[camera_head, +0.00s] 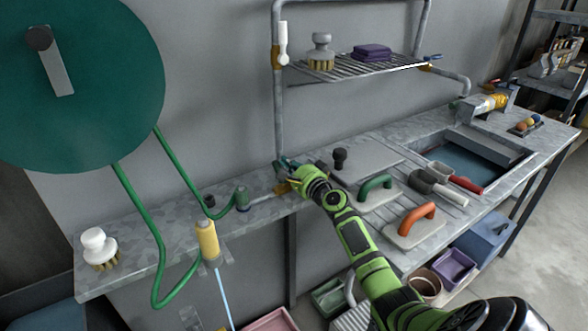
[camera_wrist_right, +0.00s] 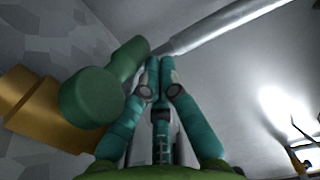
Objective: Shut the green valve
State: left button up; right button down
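The green valve handle (camera_wrist_right: 92,98) shows in the right wrist view, joined to a brass-coloured body (camera_wrist_right: 38,112). My right gripper (camera_wrist_right: 158,66) has its teal fingertips drawn together just right of the handle. Nothing shows between the tips; I cannot tell whether they touch the handle. In the head view the right gripper (camera_head: 284,166) is at the wall end of the counter, by the pipe. A small part of the brass body (camera_head: 283,188) shows beneath it; the handle is largely hidden there. My left gripper is not in view.
A green hose (camera_head: 157,245) hangs from the large green reel (camera_head: 85,110) to a yellow nozzle (camera_head: 207,240), with a pale blue streak below. The counter (camera_head: 150,235) holds a brush (camera_head: 98,245) at left and trowels (camera_head: 376,190) at right. A rack (camera_head: 345,70) is above.

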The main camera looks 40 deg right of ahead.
jog(key=s+a, duration=0.1)
jog(key=s, duration=1)
jog(key=shift+s, duration=0.4)
